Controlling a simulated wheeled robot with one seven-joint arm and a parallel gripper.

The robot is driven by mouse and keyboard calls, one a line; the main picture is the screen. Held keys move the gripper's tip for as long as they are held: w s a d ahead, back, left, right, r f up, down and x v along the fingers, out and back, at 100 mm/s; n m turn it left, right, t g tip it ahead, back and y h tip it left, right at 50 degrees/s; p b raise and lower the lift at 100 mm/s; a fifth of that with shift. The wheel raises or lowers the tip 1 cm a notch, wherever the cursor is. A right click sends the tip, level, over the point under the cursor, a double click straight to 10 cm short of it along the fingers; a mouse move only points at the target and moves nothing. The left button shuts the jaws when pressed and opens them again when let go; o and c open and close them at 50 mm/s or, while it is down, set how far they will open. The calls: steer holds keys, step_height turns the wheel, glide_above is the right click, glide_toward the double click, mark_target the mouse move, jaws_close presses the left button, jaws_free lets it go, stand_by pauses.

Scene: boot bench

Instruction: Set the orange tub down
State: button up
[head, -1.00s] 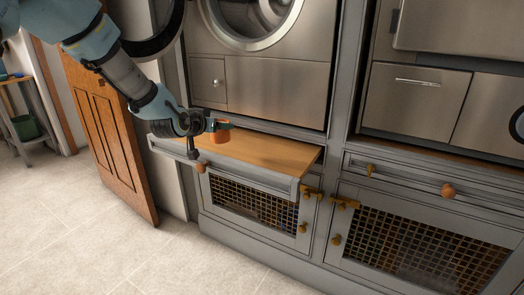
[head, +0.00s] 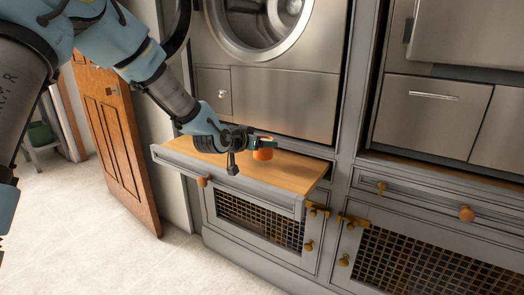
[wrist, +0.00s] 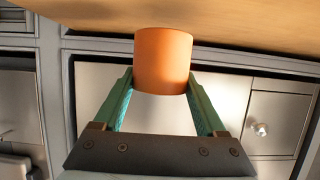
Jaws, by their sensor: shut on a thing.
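The small orange tub (head: 263,154) is between the fingers of my gripper (head: 262,142), over the wooden top of the pulled-out shelf (head: 292,175). In the wrist view, the tub (wrist: 163,62) sits between the two green fingers of my gripper (wrist: 163,85), which are shut on it. The wooden surface (wrist: 235,25) fills the top of that view, and one end of the tub overlaps it. I cannot tell whether the tub touches the wood or hangs just above it.
A steel front with a round door (head: 262,30) stands right behind the shelf. Below the shelf is a cabinet door with mesh (head: 262,222). The shelf's wood is bare to the right of the tub. An open wooden door (head: 115,140) stands at the left.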

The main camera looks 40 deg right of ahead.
steer(key=shift+f, duration=1.25)
steer(key=shift+f, duration=0.2)
steer(key=o, duration=1.6)
steer(key=shift+r, duration=0.1)
steer(key=shift+r, duration=0.15)
steer(key=v, duration=1.2)
